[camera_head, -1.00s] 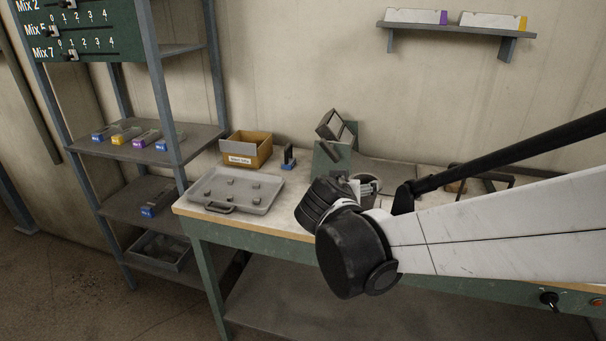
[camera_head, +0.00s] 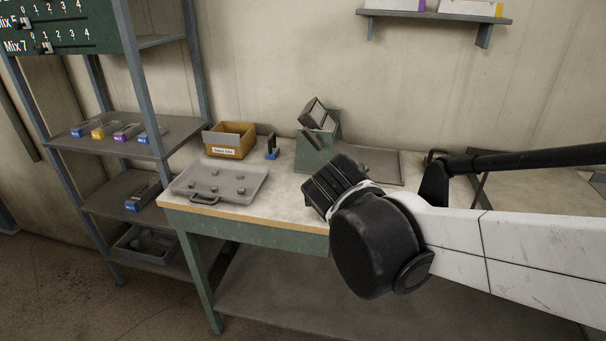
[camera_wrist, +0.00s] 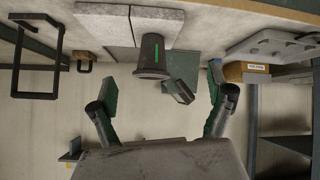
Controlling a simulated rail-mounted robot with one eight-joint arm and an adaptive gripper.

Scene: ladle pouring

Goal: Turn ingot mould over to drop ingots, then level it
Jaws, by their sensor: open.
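What looks like the ingot mould (camera_head: 313,113), a dark grey block, sits steeply tilted on a green stand (camera_head: 314,158) at the back of the workbench. In the wrist view, which is upside down, the mould (camera_wrist: 180,92) shows ahead of my gripper (camera_wrist: 163,80). The gripper is open and empty, its two green-padded fingers spread wide, the mould apart from them. In the head view my wrist hides the fingers. A grey handled tray (camera_head: 207,174) lies at the left of the bench with several small grey blocks on it.
A cardboard box (camera_head: 229,153) and a small blue-black object (camera_head: 271,148) stand behind the tray. In the wrist view, a dark cylinder with a green mark (camera_wrist: 152,57) is near the stand, and a black frame (camera_wrist: 37,58) is at left. Shelving (camera_head: 125,145) stands left of the bench.

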